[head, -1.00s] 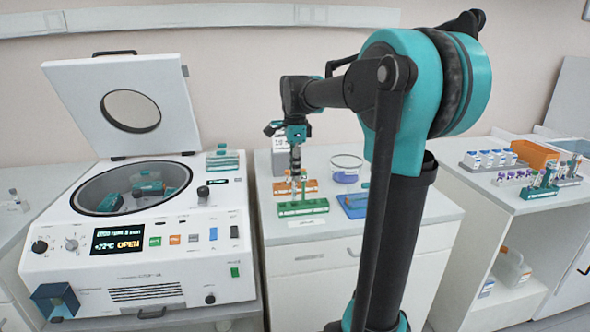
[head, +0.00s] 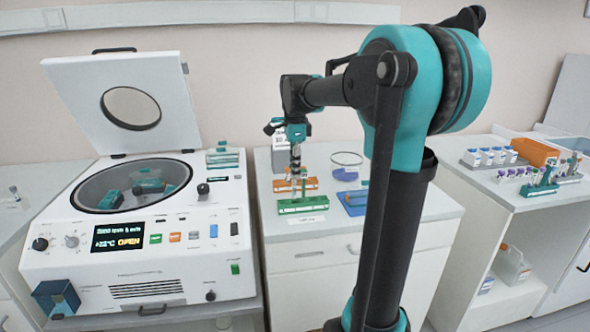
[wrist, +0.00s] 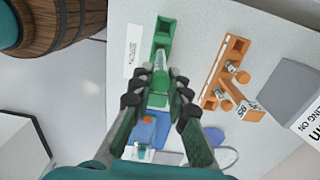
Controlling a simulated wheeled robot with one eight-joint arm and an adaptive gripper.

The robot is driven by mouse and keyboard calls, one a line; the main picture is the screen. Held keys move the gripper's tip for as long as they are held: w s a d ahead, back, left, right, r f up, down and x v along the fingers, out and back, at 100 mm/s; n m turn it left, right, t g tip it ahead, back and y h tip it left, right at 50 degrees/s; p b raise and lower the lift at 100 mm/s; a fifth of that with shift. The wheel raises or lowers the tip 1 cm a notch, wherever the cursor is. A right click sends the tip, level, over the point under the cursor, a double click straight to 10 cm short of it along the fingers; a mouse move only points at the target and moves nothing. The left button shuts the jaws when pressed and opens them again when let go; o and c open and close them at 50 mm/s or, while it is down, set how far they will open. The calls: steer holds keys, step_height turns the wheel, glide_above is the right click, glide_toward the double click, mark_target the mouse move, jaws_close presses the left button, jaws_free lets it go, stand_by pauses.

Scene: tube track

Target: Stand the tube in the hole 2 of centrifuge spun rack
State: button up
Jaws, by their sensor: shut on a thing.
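My gripper (head: 296,168) points down over the green rack (head: 320,206) on the middle bench. In the wrist view my gripper (wrist: 161,76) is shut on a clear tube (wrist: 160,60), held between its dark fingers. The tube lies in line with the green rack (wrist: 164,27), which has square holes and runs behind it. From these views I cannot tell whether the tube's lower end is above a hole or inside one. The fingers and tube hide part of the rack. A white label card (wrist: 132,50) lies beside the rack; its print is too small to read.
An orange rack (wrist: 213,80) with several tubes stands close beside the green one. A blue tray (head: 353,204) lies to the right. The centrifuge (head: 165,250) at left has its lid up and its display reads OPEN. The right bench (head: 520,190) holds more racks.

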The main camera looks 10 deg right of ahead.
steer(key=shift+f, duration=0.4)
steer(key=shift+f, duration=0.3)
steer(key=shift+f, duration=0.7)
stand_by(0.6)
steer(key=o, duration=0.9)
step_height(320, 180, up, 12)
steer(key=shift+r, duration=0.1)
stand_by(0.4)
stand_by(0.5)
